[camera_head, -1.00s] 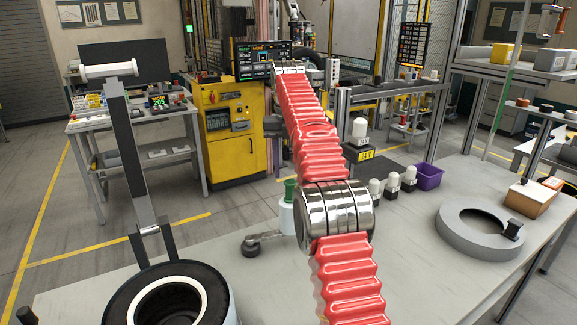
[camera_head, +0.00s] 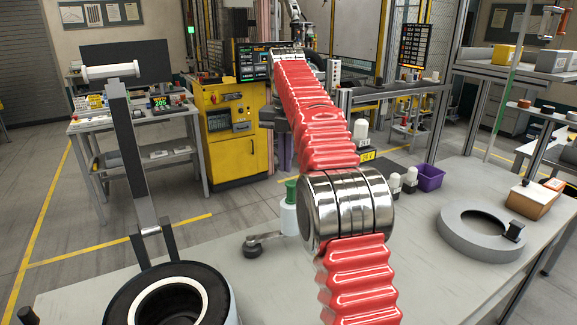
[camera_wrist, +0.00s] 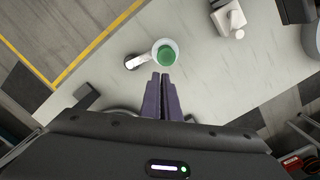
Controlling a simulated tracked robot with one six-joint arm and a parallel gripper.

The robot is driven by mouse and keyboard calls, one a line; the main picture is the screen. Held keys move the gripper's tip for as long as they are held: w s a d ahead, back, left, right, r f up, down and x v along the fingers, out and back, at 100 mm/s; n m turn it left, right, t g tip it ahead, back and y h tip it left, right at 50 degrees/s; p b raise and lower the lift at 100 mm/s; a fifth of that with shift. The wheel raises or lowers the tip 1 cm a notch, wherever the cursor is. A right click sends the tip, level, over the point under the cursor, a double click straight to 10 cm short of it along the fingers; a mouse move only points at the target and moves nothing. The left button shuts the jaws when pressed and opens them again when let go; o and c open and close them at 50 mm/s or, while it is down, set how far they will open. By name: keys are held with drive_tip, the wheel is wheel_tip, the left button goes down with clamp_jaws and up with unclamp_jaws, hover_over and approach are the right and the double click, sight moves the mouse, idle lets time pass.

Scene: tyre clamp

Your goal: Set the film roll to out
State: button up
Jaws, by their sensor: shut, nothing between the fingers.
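A white cylinder with a green top (camera_head: 290,205), which looks like the film roll, stands on the grey bench left of my arm. A short grey arm with a dark round end (camera_head: 257,243) reaches left from its foot. In the wrist view the round green top (camera_wrist: 167,54) lies just beyond my fingertips, with the short arm on its left. My gripper (camera_wrist: 162,76) has its two dark fingers together, with nothing between them. I cannot tell its height above the roll.
A tyre (camera_head: 172,297) with an upright lever (camera_head: 137,160) and white handle stands at front left. White-capped bottles (camera_head: 409,178), a purple bin (camera_head: 430,177) and a grey ring (camera_head: 484,232) are to the right. The bench's middle is bare.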

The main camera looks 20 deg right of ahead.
drive_tip(key=s+a+r+m, duration=0.1)
drive_tip(key=s+m, duration=0.1)
drive_tip(key=s+a+r+m+t, duration=0.1)
drive_tip(key=s+m, duration=0.2)
drive_tip(key=s+a+r+m, duration=0.1)
drive_tip(key=s+a+m, duration=0.1)
drive_tip(key=s, duration=0.1)
drive_tip(key=shift+a+r, duration=0.1)
drive_tip(key=shift+r, duration=0.25)
clamp_jaws()
drive_tip(key=s+a+f+m+t, duration=0.1)
drive_tip(key=s+a+f+m, duration=0.2)
drive_tip(key=s+m, duration=0.55)
drive_tip(key=s+a+f+m+t, duration=0.25)
drive_tip(key=s+m, duration=0.35)
drive_tip(key=s, duration=0.5)
drive_tip(key=s+a+f+m, duration=0.2)
drive_tip(key=s+f+m, duration=0.5)
drive_tip(key=s+f, duration=0.2)
drive_tip(key=shift+s+f, duration=0.35)
drive_tip(key=shift+s, duration=0.05)
drive_tip(key=shift+t, duration=0.25)
